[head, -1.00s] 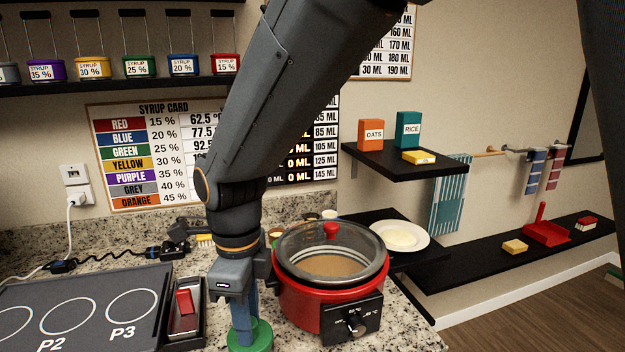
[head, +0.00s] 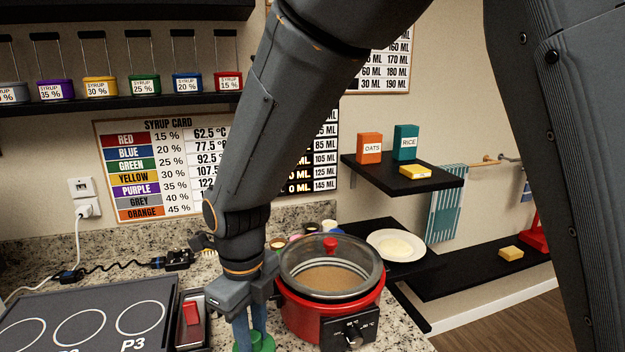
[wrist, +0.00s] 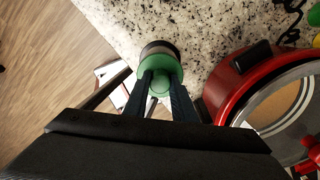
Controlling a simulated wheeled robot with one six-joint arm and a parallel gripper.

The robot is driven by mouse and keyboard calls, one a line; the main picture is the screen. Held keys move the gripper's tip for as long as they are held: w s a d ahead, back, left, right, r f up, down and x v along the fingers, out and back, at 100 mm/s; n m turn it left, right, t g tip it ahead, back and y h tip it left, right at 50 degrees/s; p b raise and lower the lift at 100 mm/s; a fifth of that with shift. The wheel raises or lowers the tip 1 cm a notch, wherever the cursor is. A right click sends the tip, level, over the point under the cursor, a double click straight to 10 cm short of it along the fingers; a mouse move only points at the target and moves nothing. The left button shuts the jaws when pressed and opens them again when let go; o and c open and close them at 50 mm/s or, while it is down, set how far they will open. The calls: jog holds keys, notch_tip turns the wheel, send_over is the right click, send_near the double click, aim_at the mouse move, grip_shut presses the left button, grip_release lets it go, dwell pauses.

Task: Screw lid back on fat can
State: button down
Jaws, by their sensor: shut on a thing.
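My gripper (wrist: 160,80) points down near the counter's front edge, left of the red pot. It is shut on the green lid (wrist: 157,64), with its blue fingers on either side of the lid's raised middle. The lid also shows in the head view (head: 262,343), low at the picture's bottom edge. In the wrist view a dark, round can (wrist: 157,46) shows just beyond the lid's rim. The fingers and lid hide most of the can, and I cannot tell whether the lid is seated or level on it.
The red pot (head: 302,311) with a glass lid stands close to the right of my gripper. A metal tray with a red item (head: 192,313) and a hob plate (head: 90,315) lie left. A white plate (head: 396,233) is behind right.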

jog(key=shift+s, duration=0.1)
jog(key=shift+r+m+p, duration=0.1)
jog(key=shift+m+p, duration=0.6)
jog(key=shift+p, duration=0.1)
jog(key=shift+m+p, duration=0.4)
jog(key=shift+m, duration=0.1)
jog(key=c, duration=1.4)
grip_release()
